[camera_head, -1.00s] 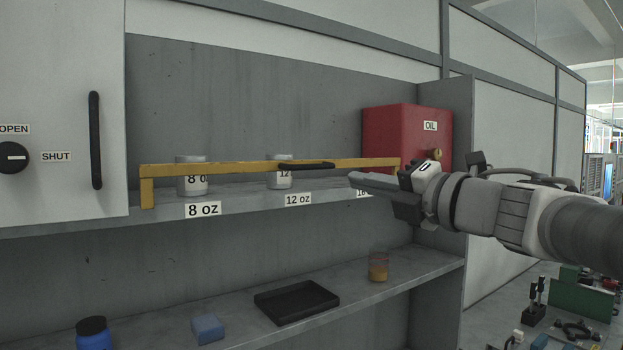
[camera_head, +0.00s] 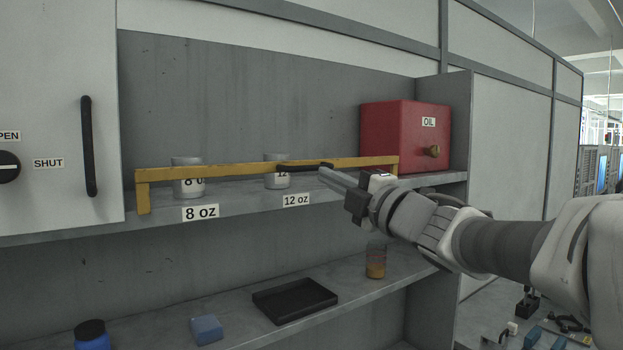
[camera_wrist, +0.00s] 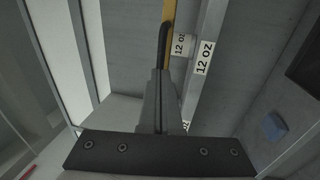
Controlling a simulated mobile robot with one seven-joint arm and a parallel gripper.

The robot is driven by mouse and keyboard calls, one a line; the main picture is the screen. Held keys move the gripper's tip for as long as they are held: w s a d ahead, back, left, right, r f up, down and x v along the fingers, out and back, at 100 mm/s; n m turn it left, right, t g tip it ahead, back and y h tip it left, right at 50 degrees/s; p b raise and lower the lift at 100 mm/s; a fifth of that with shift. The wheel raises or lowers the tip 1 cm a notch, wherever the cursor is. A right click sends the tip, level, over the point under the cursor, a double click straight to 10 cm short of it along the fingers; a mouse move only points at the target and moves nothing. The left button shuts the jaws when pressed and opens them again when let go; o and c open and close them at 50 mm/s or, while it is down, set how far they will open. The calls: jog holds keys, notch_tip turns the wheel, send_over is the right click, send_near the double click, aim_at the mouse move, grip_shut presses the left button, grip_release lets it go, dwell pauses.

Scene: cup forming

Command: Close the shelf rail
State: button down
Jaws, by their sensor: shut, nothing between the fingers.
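The yellow shelf rail (camera_head: 230,170) runs along the front of the upper shelf, level across the cups, with a bent end at the left. Its black handle (camera_head: 305,168) sits right of the rail's middle; it also shows in the wrist view (camera_wrist: 163,42). My gripper (camera_head: 322,173) is shut and empty, its fingertips at the right end of the handle. In the wrist view the shut fingers (camera_wrist: 158,75) point along the rail at the handle's near end. I cannot tell whether they touch it.
Cups marked 8 oz (camera_head: 187,177) and 12 oz (camera_head: 277,171) stand behind the rail. A red OIL box (camera_head: 405,137) stands at the right end. A black tray (camera_head: 295,299), blue block (camera_head: 206,329) and amber jar (camera_head: 376,263) are on the lower shelf.

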aim_at(306, 167)
jog(key=shift+x, duration=1.15)
jog(key=shift+w+a+r, duration=0.1)
jog(key=shift+w+a, duration=0.05)
jog(key=shift+w, duration=0.05)
jog(key=shift+r, duration=0.45)
jog(key=shift+s+f, duration=0.1)
